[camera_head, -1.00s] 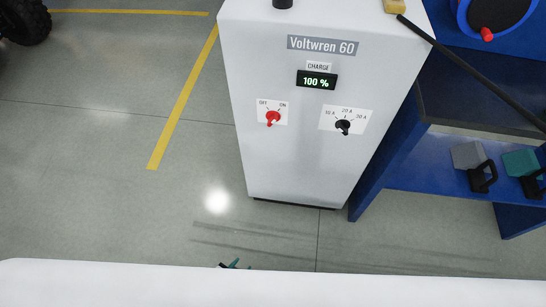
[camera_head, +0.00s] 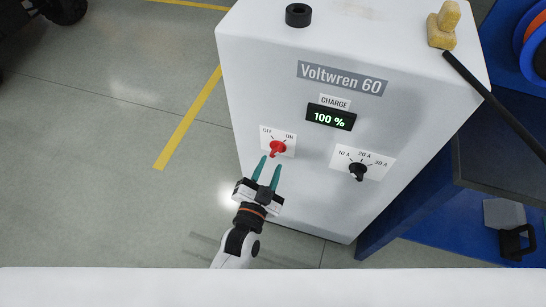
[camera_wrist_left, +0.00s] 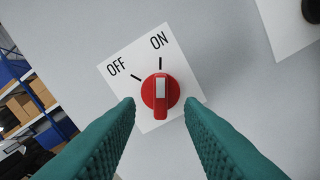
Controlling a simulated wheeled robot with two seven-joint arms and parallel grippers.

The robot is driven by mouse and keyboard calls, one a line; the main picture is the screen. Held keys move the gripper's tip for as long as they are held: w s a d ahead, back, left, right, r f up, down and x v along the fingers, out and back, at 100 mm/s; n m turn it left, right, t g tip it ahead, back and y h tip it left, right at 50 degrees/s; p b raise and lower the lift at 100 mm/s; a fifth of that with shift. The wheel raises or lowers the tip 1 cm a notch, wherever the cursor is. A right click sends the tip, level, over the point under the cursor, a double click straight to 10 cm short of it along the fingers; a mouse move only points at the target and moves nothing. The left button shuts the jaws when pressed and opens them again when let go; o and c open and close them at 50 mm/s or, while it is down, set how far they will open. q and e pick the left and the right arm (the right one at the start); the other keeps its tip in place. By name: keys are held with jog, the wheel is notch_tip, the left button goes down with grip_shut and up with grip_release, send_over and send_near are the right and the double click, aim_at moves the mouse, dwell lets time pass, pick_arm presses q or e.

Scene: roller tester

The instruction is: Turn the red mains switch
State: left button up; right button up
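The red mains switch (camera_head: 278,148) is a round knob with a raised bar on a white OFF/ON plate (camera_wrist_left: 121,57), on the front of the white Voltwren 60 cabinet (camera_head: 300,190). In the left wrist view the knob (camera_wrist_left: 160,92) is centred, and the pale mark on its bar lines up with the ON tick. My left gripper (camera_head: 269,163) is open, its teal fingers pointing at the knob from below. In the left wrist view its fingertips (camera_wrist_left: 160,108) lie left and right of the knob, apart from it, with nothing between them. My right gripper is not in view.
A black selector knob (camera_head: 357,171) is to the right of the switch. The display (camera_head: 330,117) reads 100 %. A blue bench (camera_head: 440,215) stands right of the cabinet, and a black bar (camera_head: 495,105) slants across the upper right.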

aim_at(274, 155)
pick_arm(q)
jog(key=shift+x, duration=1.85)
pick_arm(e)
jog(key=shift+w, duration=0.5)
pick_arm(q)
grip_shut()
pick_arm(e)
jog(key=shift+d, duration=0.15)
